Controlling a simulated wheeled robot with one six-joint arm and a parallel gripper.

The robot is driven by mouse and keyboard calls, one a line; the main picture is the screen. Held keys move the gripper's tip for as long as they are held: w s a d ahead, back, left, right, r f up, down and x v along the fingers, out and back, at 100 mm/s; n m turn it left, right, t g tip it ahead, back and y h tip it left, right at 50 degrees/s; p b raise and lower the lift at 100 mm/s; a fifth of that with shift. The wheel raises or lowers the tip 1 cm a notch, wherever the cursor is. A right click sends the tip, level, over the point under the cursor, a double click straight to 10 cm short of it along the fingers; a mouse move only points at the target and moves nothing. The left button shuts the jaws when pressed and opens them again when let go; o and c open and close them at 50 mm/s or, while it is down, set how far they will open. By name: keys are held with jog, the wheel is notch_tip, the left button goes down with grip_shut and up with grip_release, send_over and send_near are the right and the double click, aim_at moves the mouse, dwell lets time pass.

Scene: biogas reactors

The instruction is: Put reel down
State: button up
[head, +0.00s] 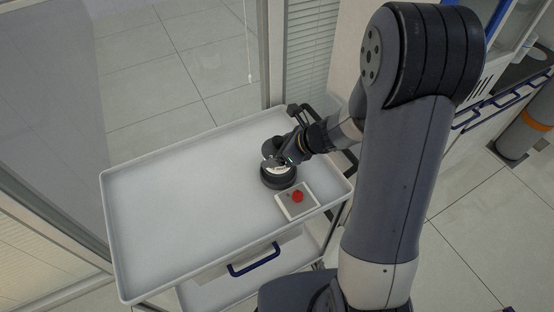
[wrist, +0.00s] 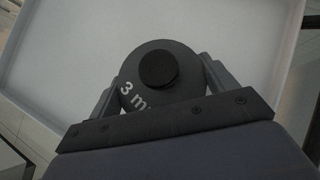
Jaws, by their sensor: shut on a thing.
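The reel (head: 278,176) is a dark round piece at the right end of the white trolley tray (head: 180,200). In the wrist view the reel (wrist: 150,82) shows a grey disc with a black round hub and the white marking "3 m", partly cut off by my gripper. My gripper (head: 282,160) reaches in from the upper right and is shut on the reel, one finger on each side (wrist: 160,86). The reel is over the tray surface; I cannot tell whether its underside touches it.
A small white box with a red button (head: 297,197) sits close in front of the reel on the tray. The tray has a raised rim, and its left and middle are clear. A glass wall stands behind, and a blue-handled cabinet (head: 500,100) is at right.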

jog(key=shift+f, duration=1.8)
jog(key=shift+b, duration=0.3)
jog(key=shift+f+b, duration=0.4)
jog(key=shift+b, duration=0.05)
jog(key=o, duration=1.1)
jog(key=shift+r, duration=0.15)
jog(key=shift+d+r+p, duration=0.1)
jog(key=shift+r+p, duration=0.4)
jog(key=shift+p, duration=0.2)
jog(key=v, duration=1.1)
jog(key=shift+s+d+r, duration=0.1)
jog(key=shift+s+d, duration=0.15)
jog(key=shift+d, duration=0.05)
